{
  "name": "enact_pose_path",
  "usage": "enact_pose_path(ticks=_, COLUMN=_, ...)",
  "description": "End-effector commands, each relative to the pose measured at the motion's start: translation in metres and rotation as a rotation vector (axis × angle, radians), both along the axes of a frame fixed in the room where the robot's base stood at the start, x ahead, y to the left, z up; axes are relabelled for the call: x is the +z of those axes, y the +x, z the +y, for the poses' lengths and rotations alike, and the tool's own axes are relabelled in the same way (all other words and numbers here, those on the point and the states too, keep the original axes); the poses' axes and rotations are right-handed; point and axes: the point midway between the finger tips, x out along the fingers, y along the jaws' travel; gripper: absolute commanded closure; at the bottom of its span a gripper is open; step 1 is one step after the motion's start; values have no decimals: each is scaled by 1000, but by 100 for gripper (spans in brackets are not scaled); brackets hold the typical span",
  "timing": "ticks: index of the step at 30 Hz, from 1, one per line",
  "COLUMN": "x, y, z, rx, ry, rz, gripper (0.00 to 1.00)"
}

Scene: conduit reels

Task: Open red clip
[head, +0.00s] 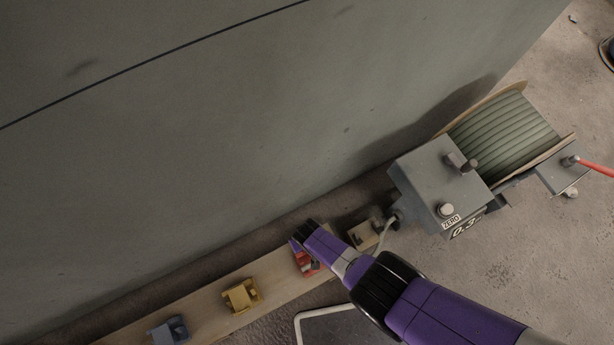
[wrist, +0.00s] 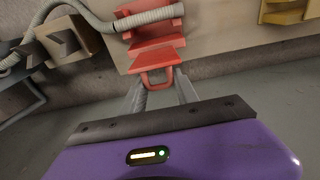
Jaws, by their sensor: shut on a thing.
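The red clip (wrist: 156,60) is fixed to a wooden board, and a pull loop (wrist: 157,84) sticks out from its lower front. A pale ribbed conduit (wrist: 150,16) runs into the clip's upper part. My gripper (wrist: 160,79) is at the loop, one finger on each side, shut on it. In the head view the red clip (head: 306,264) is partly covered by my purple gripper. The fingertips are hidden there. I cannot tell whether the clip's jaw has parted.
A yellow clip (head: 241,296) and a blue-grey clip (head: 168,331) sit further left along the board (head: 205,303). A grey meter box (head: 430,180) and a green conduit reel (head: 505,135) stand right, beside the wall (head: 200,140).

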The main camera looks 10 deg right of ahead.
Motion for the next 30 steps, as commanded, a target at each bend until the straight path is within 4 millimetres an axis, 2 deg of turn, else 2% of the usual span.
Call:
enact_pose_path(ticks=14, x=1, y=0, z=-2, rx=0, ry=-8, rz=17, gripper=100)
enact_pose_path(ticks=15, x=1, y=0, z=-2, rx=0, ry=-8, rz=17, gripper=58)
enact_pose_path(ticks=18, x=1, y=0, z=-1, rx=0, ry=-7, rz=17, gripper=42)
enact_pose_path(ticks=30, x=6, y=0, z=-1, rx=1, ry=-5, rz=14, gripper=42)
